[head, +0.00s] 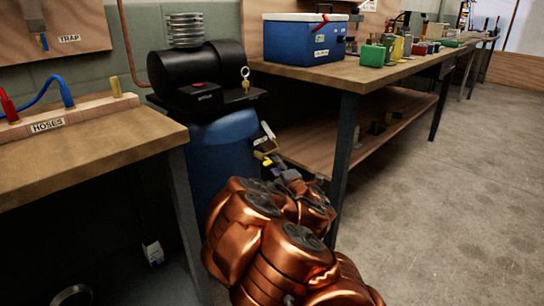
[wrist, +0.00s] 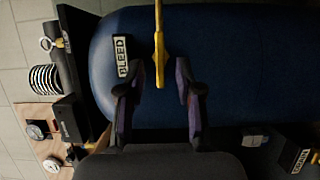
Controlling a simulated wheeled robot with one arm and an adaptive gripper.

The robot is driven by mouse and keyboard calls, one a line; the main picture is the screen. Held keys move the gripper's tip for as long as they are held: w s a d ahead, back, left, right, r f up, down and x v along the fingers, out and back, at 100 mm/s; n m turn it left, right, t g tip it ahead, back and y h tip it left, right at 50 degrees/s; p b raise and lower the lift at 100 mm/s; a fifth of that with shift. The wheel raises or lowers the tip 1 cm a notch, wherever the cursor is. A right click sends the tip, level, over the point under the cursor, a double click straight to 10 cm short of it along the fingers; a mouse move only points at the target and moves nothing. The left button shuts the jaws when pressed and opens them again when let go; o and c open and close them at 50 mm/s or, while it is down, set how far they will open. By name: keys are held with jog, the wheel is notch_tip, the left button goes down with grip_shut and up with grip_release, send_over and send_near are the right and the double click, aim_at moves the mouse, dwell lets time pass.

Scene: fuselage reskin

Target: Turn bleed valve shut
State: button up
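The yellow bleed valve handle (wrist: 159,52) shows in the wrist view against the blue tank (wrist: 225,60), beside a white BLEED label (wrist: 121,55). My gripper (wrist: 159,72) is open, with one finger on each side of the handle's lower end. Gaps show between the handle and both fingers. In the head view my gripper (head: 268,160) is at the right side of the blue tank (head: 218,160), by the yellow handle and the tilted label (head: 264,133). My copper-coloured arm hides part of the area below.
A bench with a HOSES label (head: 47,126) stands at left. A long bench (head: 350,72) with a blue cooler (head: 303,38) stands at right. Open floor (head: 450,190) lies at right.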

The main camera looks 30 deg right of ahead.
aim_at(269, 160)
jog(key=shift+w+d, duration=0.15)
jog(key=shift+w, duration=0.9)
jog(key=shift+w+d, duration=0.15)
jog(key=shift+w, duration=0.85)
grip_shut()
